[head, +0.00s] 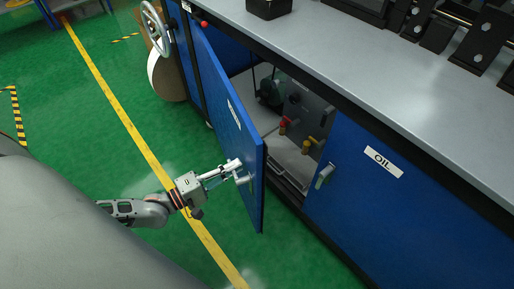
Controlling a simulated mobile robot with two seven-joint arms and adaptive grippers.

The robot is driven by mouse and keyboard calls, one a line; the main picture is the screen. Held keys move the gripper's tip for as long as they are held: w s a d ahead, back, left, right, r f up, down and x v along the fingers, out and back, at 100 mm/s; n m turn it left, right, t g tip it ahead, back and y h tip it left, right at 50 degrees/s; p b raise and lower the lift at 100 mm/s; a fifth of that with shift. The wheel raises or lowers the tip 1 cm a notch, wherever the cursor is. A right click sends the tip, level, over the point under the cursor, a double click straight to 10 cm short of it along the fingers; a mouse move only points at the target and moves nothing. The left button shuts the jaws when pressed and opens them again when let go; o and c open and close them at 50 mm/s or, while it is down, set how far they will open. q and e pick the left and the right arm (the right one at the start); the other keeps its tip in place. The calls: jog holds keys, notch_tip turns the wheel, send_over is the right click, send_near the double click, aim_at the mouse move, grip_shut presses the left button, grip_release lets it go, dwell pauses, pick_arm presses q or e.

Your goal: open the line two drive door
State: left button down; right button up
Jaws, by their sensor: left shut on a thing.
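The blue drive door (228,125) stands swung out from the machine cabinet, well open, with a small white label on its outer face that is too small to read. My left gripper (240,174) is shut on the door's handle (245,180), near the door's free edge. Behind the door the drive compartment (290,125) shows a dark motor-like part, grey plates, and red and yellow fittings. My right gripper is not in view.
A closed blue door labelled OIL (384,163) with its own handle (324,176) is to the right. A grey worktop (330,55) runs above. A handwheel (156,28) and brown roll (168,78) stand beyond the open door. Green floor with a yellow line (130,133) is clear.

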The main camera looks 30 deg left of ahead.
pick_arm(q)
jog(key=s+a, duration=0.6)
jog(key=shift+s+a, duration=0.25)
jog(key=shift+a, duration=0.05)
jog(key=c, duration=2.1)
grip_release()
jog(key=v, duration=1.2)
